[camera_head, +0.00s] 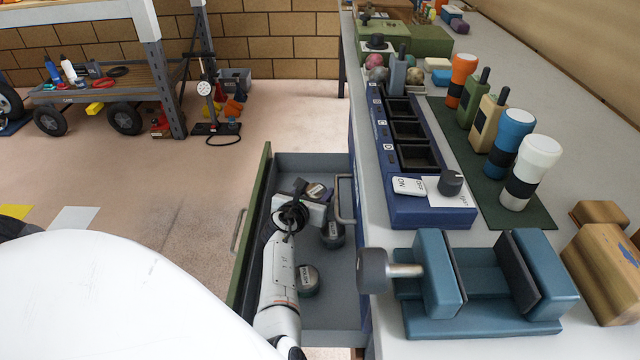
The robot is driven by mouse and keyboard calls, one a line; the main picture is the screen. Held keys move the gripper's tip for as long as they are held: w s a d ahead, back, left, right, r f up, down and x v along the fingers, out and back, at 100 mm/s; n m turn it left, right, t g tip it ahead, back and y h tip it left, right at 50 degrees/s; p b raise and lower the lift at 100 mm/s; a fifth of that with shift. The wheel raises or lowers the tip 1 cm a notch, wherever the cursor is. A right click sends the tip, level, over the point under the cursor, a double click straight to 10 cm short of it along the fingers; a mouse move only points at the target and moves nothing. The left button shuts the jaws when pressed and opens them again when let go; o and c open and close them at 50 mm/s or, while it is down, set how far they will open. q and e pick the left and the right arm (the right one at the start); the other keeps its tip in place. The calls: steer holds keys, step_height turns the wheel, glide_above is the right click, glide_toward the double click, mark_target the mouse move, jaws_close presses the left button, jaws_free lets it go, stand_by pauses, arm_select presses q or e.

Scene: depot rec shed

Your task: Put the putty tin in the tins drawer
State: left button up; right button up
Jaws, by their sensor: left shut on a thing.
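The tins drawer (320,318) is pulled out from the bench, with its green front at the left and its grey inside showing. My left gripper (314,195) reaches over the drawer from the near side and is shut on a small dark tin with a pale label (317,189), probably the putty tin. The tin is at the far part of the drawer; I cannot tell whether it touches the floor. Two other dark tins are in the drawer, one (333,236) near the bench side and partly hidden, one (308,279) nearer me. My right gripper is out of view.
The bench top (394,300) on the right carries a blue vise (484,316), a blue charging rack (433,212), and several torches and radios on a green mat (517,219). A cart (97,92) stands far left. Open floor lies left of the drawer.

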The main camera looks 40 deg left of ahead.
mark_target(321, 185)
arm_select(q)
steer(key=b+x, duration=0.3)
steer(key=shift+w+a+r, duration=0.2)
steer(key=shift+w+r, duration=0.05)
steer(key=shift+w, duration=0.15)
steer(key=shift+s+f+b, duration=0.15)
steer(key=shift+f+b, duration=0.2)
steer(key=shift+b, duration=0.05)
steer(key=shift+r, duration=0.1)
steer(key=o, duration=1.1)
